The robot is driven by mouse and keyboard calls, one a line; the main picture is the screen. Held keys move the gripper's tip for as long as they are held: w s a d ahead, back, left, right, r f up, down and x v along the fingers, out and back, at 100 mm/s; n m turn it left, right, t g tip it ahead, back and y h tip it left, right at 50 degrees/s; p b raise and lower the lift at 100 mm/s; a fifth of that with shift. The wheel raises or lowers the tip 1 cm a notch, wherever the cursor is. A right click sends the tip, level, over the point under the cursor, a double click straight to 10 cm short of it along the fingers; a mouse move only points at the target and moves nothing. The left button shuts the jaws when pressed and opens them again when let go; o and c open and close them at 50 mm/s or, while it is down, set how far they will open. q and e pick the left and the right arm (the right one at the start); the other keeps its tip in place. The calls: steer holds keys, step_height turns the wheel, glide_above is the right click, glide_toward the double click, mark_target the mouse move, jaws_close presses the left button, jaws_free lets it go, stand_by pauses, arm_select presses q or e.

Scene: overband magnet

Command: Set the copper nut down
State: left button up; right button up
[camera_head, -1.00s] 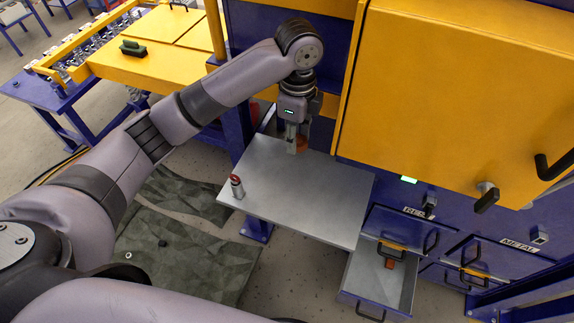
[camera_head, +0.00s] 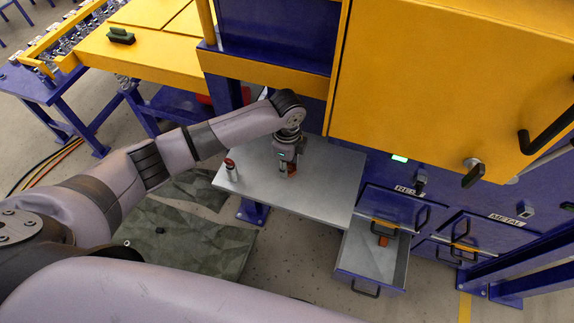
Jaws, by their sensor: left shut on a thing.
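The copper nut (camera_head: 291,170) shows as a small orange-brown piece at the fingertips of my left gripper (camera_head: 286,168). The gripper points down and is shut on the nut. Both are at the grey metal table (camera_head: 325,200), over its middle-left part. The nut is at or just above the table top; I cannot tell whether it touches. The fingers hide part of the nut. My right gripper is not in view.
A small red-topped metal cylinder (camera_head: 231,169) stands near the table's left edge. An open drawer (camera_head: 372,262) with an orange-brown piece (camera_head: 382,241) inside is below right. The yellow cabinet door (camera_head: 440,80) overhangs behind. The table's right part is bare.

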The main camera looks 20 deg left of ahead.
arm_select(q)
steer(key=shift+f, duration=0.6)
steer(key=shift+f, duration=0.2)
steer(key=o, duration=1.2)
step_height(320, 180, up, 12)
steer(key=shift+r+b, duration=0.25)
steer(key=shift+b, duration=0.05)
